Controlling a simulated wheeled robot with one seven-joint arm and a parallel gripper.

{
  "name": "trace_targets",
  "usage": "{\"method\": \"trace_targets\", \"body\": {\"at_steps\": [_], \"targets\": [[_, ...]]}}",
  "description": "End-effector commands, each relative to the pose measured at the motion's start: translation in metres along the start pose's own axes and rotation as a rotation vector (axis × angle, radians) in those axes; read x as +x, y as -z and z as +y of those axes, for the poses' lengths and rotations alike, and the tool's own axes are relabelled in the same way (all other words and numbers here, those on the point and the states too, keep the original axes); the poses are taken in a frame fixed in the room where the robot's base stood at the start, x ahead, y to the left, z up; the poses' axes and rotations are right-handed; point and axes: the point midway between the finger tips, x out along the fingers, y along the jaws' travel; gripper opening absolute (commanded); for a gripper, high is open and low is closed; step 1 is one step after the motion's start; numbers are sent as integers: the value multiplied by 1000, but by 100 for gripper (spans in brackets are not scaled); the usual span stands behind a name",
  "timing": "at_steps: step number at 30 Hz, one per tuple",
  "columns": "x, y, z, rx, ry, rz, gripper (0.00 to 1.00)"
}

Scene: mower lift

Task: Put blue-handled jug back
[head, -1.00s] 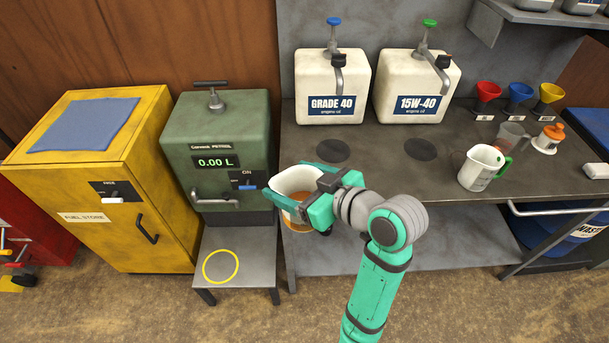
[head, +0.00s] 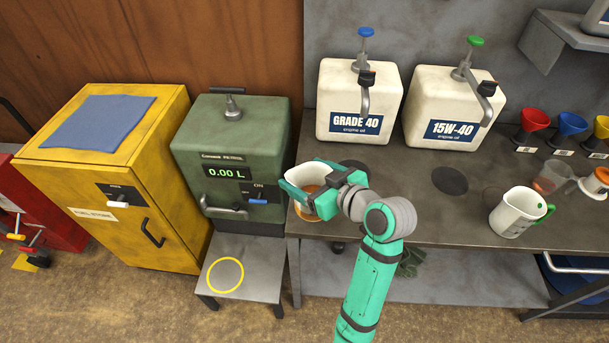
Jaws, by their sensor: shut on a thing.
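My gripper (head: 318,192) is shut on a white jug (head: 304,178) with amber liquid in it. The jug looks roughly upright, over the front left corner of the grey bench (head: 400,205). I cannot tell whether its base touches the bench. Its handle is hidden by my gripper, so the handle's colour does not show. Another white jug (head: 514,212), with a green handle, stands on the bench to the right.
White oil containers labelled GRADE 40 (head: 356,100) and 15W-40 (head: 450,108) stand at the back, with a dark disc (head: 450,180) on the bench. The green petrol dispenser (head: 235,150) stands close left. Coloured funnels (head: 570,125) stand right. The bench's middle is mostly clear.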

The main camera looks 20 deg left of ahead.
Motion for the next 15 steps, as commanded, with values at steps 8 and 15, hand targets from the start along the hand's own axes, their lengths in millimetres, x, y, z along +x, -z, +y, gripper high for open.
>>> {"method": "trace_targets", "body": {"at_steps": [8,15], "targets": [[29,-18,13,0,0,2,39],[42,-29,18,1,2,1,39]]}}
